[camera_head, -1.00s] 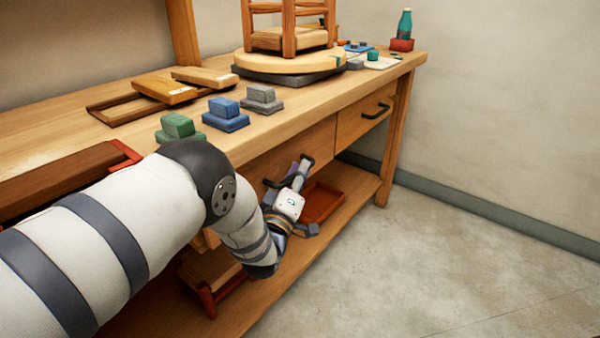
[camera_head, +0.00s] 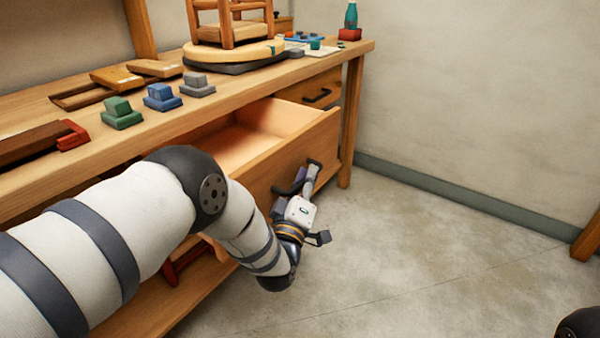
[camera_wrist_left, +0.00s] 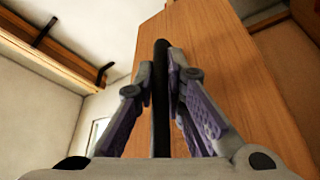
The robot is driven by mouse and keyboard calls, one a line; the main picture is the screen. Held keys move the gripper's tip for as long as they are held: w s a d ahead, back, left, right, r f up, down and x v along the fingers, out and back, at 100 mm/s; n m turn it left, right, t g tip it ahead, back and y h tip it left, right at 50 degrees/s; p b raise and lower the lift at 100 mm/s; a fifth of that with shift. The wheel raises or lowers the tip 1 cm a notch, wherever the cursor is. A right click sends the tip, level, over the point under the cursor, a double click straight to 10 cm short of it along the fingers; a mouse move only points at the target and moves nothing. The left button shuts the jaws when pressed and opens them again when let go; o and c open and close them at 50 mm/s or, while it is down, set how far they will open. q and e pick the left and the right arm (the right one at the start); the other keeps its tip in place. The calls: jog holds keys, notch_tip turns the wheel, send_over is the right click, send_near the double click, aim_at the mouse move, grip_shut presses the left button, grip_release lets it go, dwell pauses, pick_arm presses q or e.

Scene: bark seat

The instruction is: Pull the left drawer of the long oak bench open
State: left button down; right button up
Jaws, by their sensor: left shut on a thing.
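The long oak bench (camera_head: 238,92) runs from the left to the back right in the head view. Its left drawer (camera_head: 318,138) stands out from the bench front, and its inside shows empty where I can see it. My left gripper (camera_head: 308,178) is at the drawer front, shut on the dark drawer handle (camera_wrist_left: 161,95). In the left wrist view the handle bar lies between the two purple-padded fingers, against the wooden drawer front (camera_wrist_left: 215,50). Part of the handle is hidden by the gripper in the head view. My right gripper is not in view.
The right drawer (camera_head: 325,92) is closed, with a dark handle. Green (camera_head: 121,113), blue (camera_head: 161,97) and grey (camera_head: 197,84) blocks stand along the bench top. A small wooden stool (camera_head: 232,30) stands on a round board. The floor (camera_head: 420,250) to the right is clear.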

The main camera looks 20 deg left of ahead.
pick_arm(q)
jog(key=shift+s+d, duration=0.3)
jog(key=shift+d, duration=0.45)
jog(key=shift+s+d, duration=0.25)
jog(key=shift+d, duration=0.45)
jog(key=shift+s+d, duration=0.3)
jog(key=shift+d, duration=0.45)
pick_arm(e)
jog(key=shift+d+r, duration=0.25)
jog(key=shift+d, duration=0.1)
pick_arm(q)
jog(key=c, duration=1.9)
grip_release()
jog(key=v, duration=1.2)
